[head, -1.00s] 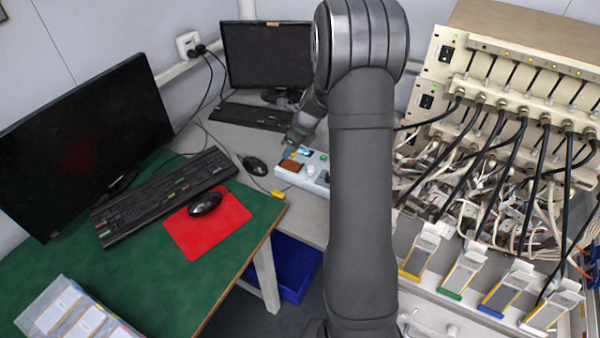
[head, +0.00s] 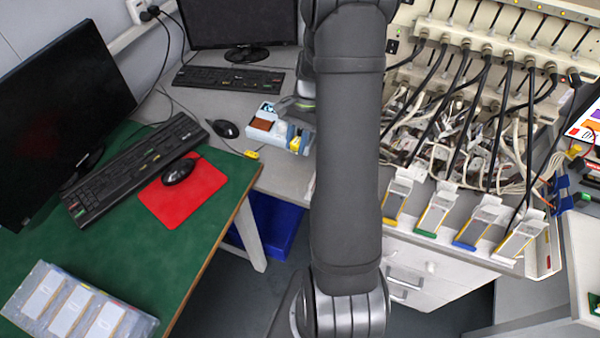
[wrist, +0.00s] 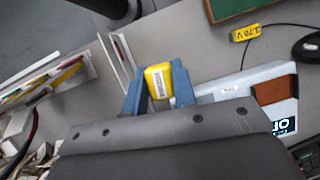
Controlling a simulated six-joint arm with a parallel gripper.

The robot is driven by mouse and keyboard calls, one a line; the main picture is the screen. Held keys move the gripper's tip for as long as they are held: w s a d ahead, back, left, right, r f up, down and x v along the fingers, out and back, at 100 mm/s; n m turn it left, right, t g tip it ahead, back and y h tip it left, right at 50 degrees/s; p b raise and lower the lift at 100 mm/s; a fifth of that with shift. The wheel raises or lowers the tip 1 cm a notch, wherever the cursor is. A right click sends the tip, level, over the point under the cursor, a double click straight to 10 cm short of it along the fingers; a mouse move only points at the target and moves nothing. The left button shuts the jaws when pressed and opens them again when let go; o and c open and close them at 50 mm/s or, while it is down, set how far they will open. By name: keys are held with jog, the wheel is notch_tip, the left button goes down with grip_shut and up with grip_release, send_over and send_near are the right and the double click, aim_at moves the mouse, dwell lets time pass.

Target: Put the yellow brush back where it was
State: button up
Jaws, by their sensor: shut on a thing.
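The yellow brush (wrist: 158,82) is between the two blue fingers of my gripper (wrist: 158,88) in the wrist view, with a pale label on its face. My gripper is shut on it. In the head view my gripper (head: 298,138) is at the right end of the white box, partly hidden by my arm, and a small yellow patch of the brush (head: 295,145) shows there. The white box (head: 279,134) has a brown panel and also shows in the wrist view (wrist: 235,88). I cannot tell whether the brush touches a surface.
A yellow tag (head: 251,154) and a black mouse (head: 225,128) lie left of the box. Holders with coloured ends (head: 434,212) stand right of my arm, below a rack with many cables (head: 480,55). A red mat (head: 183,190) lies on the green desk (head: 120,248).

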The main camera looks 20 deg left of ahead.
aim_at(298, 177)
jog(key=shift+s+d+r+n, duration=0.1)
jog(key=shift+s+d+n, duration=0.15)
jog(key=shift+d+n, duration=0.15)
jog(key=shift+s+d+h, duration=0.1)
jog(key=shift+d+h, duration=0.1)
jog(key=shift+h, duration=0.1)
jog(key=shift+n, duration=0.3)
notch_tip(298, 177, down, 10)
jog(key=o, duration=0.9)
jog(key=shift+o, duration=0.3)
jog(key=v, duration=1.2)
jog(key=shift+s+d, duration=0.1)
